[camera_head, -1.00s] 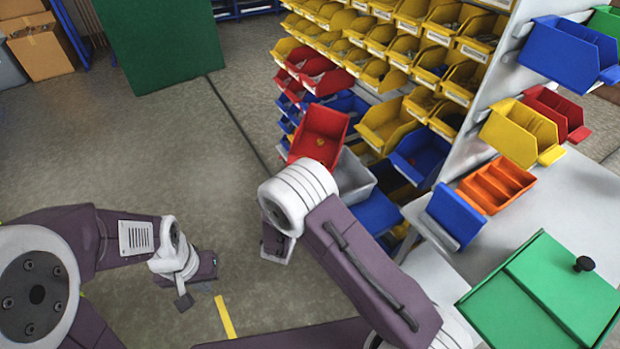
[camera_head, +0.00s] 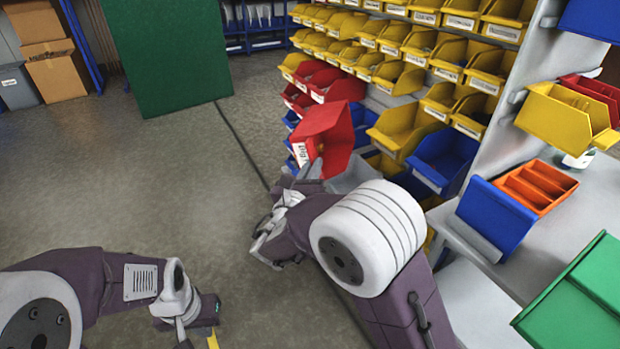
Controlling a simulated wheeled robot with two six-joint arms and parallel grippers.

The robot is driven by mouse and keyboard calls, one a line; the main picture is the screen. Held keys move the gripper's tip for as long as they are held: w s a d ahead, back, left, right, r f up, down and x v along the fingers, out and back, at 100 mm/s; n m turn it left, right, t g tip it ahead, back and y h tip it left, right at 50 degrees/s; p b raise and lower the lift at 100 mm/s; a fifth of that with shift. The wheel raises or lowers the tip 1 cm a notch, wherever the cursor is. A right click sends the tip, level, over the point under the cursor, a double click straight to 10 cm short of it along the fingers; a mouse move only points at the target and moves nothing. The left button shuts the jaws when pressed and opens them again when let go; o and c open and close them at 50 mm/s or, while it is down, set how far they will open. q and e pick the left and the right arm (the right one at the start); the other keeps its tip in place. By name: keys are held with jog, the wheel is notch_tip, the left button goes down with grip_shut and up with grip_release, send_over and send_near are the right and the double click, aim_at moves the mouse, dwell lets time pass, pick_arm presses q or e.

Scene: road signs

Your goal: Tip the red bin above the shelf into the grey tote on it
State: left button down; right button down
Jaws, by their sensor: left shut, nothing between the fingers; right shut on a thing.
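The red bin (camera_head: 326,132) is in the middle of the head view, in front of the rack of bins. It is tilted, with a white label on its left side; its contents cannot be made out. My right gripper (camera_head: 312,168) is shut on the red bin at its lower edge. The grey tote (camera_head: 352,174) is just below and to the right of the bin, partly hidden by my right arm and the bin. Its inside is mostly hidden. My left gripper (camera_head: 184,334) is shut and empty, low at the left, away from both.
The rack holds yellow bins (camera_head: 400,125), blue bins (camera_head: 443,160) and other red bins close behind the red bin. A white bench with an orange divided tray (camera_head: 536,186) and a green box (camera_head: 585,300) stands at the right.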

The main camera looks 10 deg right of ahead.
jog(key=s+d+m+b, duration=0.3)
jog(key=d+m+b, duration=0.3)
jog(key=m+b, duration=0.5)
jog(key=shift+r+b, duration=0.45)
jog(key=shift+b, duration=0.75)
jog(key=shift+d, duration=0.1)
jog(key=shift+b, duration=0.65)
dwell(0.4)
